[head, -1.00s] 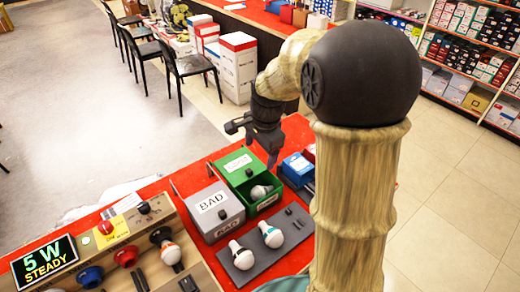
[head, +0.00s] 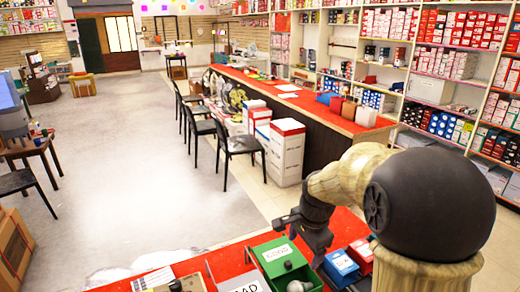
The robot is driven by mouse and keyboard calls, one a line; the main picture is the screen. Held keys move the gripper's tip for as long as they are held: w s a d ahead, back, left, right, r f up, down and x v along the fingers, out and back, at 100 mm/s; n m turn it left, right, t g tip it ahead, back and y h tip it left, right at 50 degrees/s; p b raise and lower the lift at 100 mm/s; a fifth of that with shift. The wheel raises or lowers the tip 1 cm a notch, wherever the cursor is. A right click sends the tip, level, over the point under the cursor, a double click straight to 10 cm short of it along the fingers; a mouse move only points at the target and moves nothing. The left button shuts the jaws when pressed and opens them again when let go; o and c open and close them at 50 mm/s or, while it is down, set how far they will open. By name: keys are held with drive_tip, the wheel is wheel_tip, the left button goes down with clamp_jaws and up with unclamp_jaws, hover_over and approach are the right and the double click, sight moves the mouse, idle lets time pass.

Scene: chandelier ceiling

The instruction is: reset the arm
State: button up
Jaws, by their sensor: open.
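My gripper (head: 299,238) is open and empty, hanging above the red work table (head: 232,262) at the bottom of the head view. My arm bends down to it from the right. Just below and left of it is a green bin (head: 280,257) labelled GOOD, with a light bulb (head: 299,286) at the lower edge. A blue box (head: 341,264) sits right of the gripper, with a red box (head: 361,252) beside it. A grey bin (head: 243,284) labelled BAD is partly cut off. The near part of the table is out of view.
A long red-topped counter (head: 290,98) runs behind, with black chairs (head: 240,143) and white boxes (head: 287,150) along it. Stocked shelves (head: 452,63) line the right. The grey floor (head: 140,150) at left-centre is clear. A cardboard box (head: 14,243) stands at lower left.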

drive_tip(key=s+f+n, duration=0.2)
drive_tip(key=s+n, duration=0.4)
drive_tip(key=s, duration=0.1)
drive_tip(key=s+f+n, duration=0.3)
drive_tip(key=s+n, duration=0.3)
drive_tip(key=s, duration=0.1)
drive_tip(key=shift+d+n+t+h, duration=0.3)
drive_tip(key=shift+d+n+t, duration=0.1)
